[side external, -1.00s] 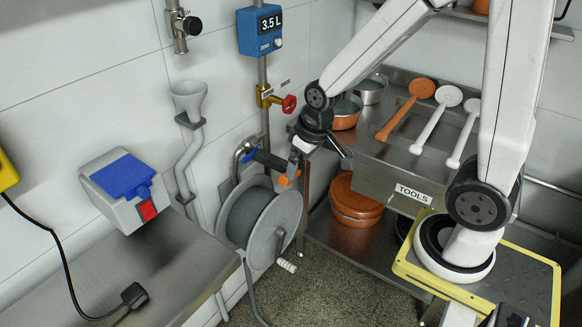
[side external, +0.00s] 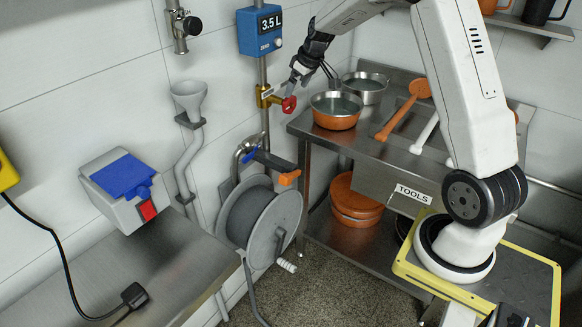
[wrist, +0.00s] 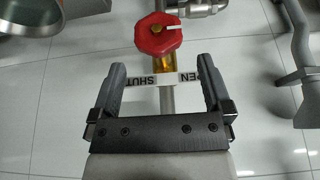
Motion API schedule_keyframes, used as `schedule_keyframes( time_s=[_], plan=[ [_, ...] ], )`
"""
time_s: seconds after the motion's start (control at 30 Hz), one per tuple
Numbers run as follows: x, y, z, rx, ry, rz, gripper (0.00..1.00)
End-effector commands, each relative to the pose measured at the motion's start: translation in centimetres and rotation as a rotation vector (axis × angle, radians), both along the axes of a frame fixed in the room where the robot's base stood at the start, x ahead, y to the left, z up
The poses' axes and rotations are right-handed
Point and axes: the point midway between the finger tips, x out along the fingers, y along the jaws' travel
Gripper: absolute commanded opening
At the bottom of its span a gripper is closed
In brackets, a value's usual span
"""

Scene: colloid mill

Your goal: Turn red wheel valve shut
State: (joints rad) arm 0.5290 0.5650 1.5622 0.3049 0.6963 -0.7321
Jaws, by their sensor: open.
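The red wheel valve (side external: 289,104) sits on a brass fitting (side external: 265,96) on the vertical pipe below the blue meter. In the wrist view the red wheel (wrist: 158,34) lies just beyond my fingertips, roughly centred between them, with a white pointer mark on it. A white label strip reading SHUT and a partly hidden OPEN (wrist: 158,79) crosses behind the gap between the fingers. My gripper (wrist: 157,75) is open and empty. In the side view my gripper (side external: 298,88) is close to the wheel; I cannot tell whether it touches.
The blue meter (side external: 260,29) reads 3.5 L above the valve. A hose reel (side external: 259,215) and an orange-tipped nozzle handle (side external: 288,178) are below. An orange pan (side external: 335,111) stands on the steel bench to the right. A grey funnel (side external: 188,98) is at left.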

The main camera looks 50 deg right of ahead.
Motion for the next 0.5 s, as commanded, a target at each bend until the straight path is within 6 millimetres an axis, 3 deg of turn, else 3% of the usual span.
schedule_keyframes(
  time_s=[0.27,0.5],
  plan=[
    [0.1,-0.3,-0.1,0.0,-0.002,0.001,1.0],
    [0.6,-0.3,-1.4,0.0,-0.001,0.001,1.0]
  ],
)
